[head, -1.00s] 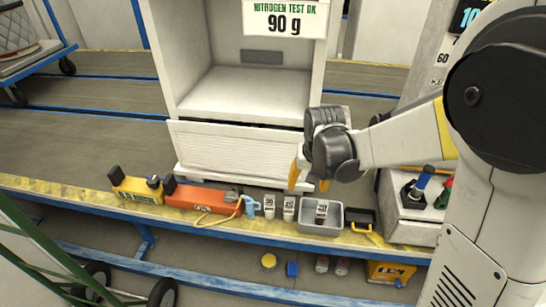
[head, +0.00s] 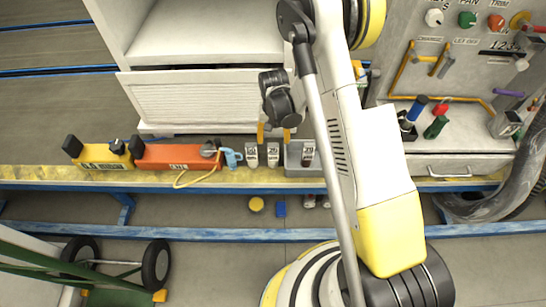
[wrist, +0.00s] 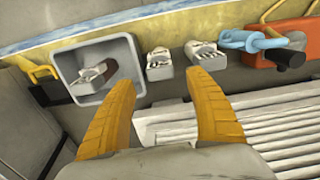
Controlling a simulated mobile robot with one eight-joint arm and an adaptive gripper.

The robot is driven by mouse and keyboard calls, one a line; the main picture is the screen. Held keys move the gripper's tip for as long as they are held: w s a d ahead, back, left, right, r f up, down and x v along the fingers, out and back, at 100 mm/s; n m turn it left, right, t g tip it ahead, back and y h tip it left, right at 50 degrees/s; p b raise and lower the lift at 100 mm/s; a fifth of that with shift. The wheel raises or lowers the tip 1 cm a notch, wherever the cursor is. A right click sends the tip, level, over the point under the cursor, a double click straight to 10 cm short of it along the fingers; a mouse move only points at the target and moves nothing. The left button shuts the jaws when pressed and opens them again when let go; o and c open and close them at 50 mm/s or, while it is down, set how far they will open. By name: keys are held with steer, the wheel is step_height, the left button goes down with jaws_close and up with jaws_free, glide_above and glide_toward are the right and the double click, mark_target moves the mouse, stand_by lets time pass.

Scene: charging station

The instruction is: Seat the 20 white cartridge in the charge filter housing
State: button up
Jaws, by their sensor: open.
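My gripper (head: 274,134) is open and empty, its two yellow fingers pointing down near the bench's front edge. In the wrist view my gripper (wrist: 162,82) shows both fingers spread. Two white cartridges with dark labels stand side by side, a left one (head: 251,156) and a right one (head: 273,156); the wrist view shows them as well (wrist: 205,56) (wrist: 158,66). A third white cartridge (wrist: 90,78) lies in a grey tray (wrist: 58,60). The fingers are apart from all three. The labels are too small to read surely. I cannot make out the filter housing.
An orange box (head: 165,156) with a blue clamp (head: 232,156) and a yellow box (head: 98,155) stand left. A white cabinet (head: 185,95) rises behind. Right stands a panel (head: 450,55) with knobs and yellow pipes, above blue (head: 415,108) and green (head: 436,126) tools.

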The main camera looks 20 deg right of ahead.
mark_target(273, 145)
step_height(273, 145, down, 5)
steer(key=b, duration=0.2)
steer(key=shift+s+a+b, duration=0.1)
steer(key=shift+s+b, duration=0.05)
steer(key=shift+b, duration=0.25)
steer(key=shift+r, duration=0.1)
steer(key=shift+c, duration=0.6)
jaws_close()
